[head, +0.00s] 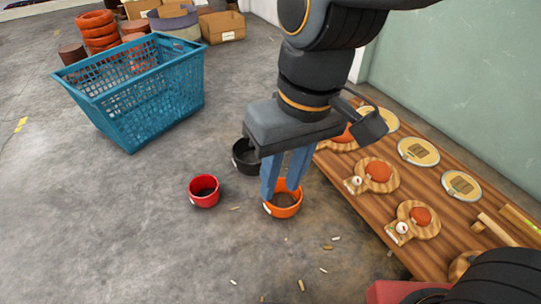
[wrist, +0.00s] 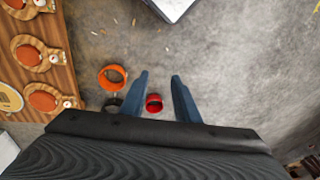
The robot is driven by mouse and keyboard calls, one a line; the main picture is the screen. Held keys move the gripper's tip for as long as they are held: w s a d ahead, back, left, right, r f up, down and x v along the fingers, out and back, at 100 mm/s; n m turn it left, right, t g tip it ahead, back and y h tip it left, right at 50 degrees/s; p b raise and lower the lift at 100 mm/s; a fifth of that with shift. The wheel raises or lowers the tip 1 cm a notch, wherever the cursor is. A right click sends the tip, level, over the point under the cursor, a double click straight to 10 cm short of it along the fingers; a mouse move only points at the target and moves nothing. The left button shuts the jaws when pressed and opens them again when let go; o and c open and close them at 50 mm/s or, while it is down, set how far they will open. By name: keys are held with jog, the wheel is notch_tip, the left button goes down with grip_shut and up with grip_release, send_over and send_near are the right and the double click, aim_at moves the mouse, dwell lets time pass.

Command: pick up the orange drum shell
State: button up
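The orange drum shell (head: 285,212) stands upright on the concrete floor, open at the top, left of the wooden board. In the head view my gripper (head: 281,192) has its two blue fingers pointing down, apart and empty, overlapping the shell and hiding part of its rim. In the wrist view the orange shell (wrist: 102,80) lies left of both fingers of my gripper (wrist: 159,76), not between them. The fingers look well above the floor there, with the red shell (wrist: 154,105) seen in the gap below.
The red shell (head: 204,199) and a black shell (head: 243,163) stand close by on the floor. A blue basket (head: 145,95) is at upper left. A wooden table (head: 390,205) with drum parts runs along the right. Small chips litter the floor; the front left floor is clear.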

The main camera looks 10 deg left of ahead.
jog(key=w+a+f+n+h, duration=0.15)
jog(key=w+a+f, duration=0.25)
jog(key=w+f, duration=0.7)
jog(key=n+b, duration=0.4)
jog(key=n, duration=0.2)
send_over(275, 217)
jog(key=shift+t, duration=0.4)
notch_tip(275, 217, down, 37)
jog(key=shift+a+r, duration=0.1)
jog(key=shift+f+b, duration=1.9)
jog(key=shift+f, duration=0.85)
grip_shut()
